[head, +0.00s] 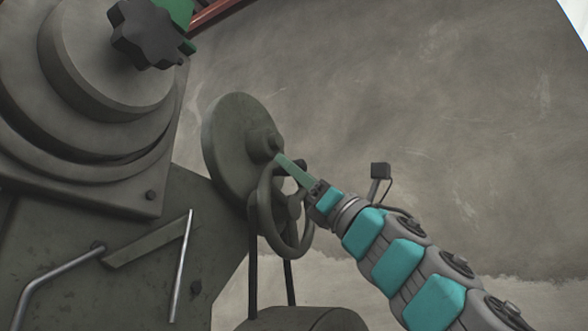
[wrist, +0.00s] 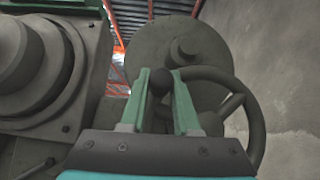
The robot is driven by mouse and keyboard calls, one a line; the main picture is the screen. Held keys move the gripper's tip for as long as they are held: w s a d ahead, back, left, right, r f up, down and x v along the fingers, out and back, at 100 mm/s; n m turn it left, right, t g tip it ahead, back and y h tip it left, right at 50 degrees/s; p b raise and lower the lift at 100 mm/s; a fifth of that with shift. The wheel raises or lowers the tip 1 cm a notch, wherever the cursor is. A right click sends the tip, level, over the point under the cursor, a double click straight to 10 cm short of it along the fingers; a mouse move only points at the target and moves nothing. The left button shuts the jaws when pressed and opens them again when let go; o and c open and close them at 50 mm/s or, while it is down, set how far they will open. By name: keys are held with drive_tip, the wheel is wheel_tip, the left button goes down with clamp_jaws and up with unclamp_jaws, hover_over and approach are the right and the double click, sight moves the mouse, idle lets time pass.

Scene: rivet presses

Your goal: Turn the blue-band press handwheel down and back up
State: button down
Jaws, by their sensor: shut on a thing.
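The handwheel (head: 267,230) is a dark grey spoked ring on the press, below and in front of a large round disc (head: 225,145). My gripper (head: 278,157) reaches it from the lower right, at the upper part of its rim. In the wrist view the two green fingers (wrist: 159,80) stand either side of a dark round knob (wrist: 157,83) and are shut on it. The handwheel's rim (wrist: 257,120) curves away to the right of the fingers there. No blue band shows in either view.
A plain grey wall (head: 420,120) stands behind. The space right of my arm looks clear.

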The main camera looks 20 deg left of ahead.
drive_tip(key=shift+f+n+g, duration=0.2)
drive_tip(key=shift+n+g, duration=0.3)
drive_tip(key=shift+n, duration=0.1)
drive_tip(key=shift+f+n, duration=0.1)
drive_tip(key=shift+n, duration=0.2)
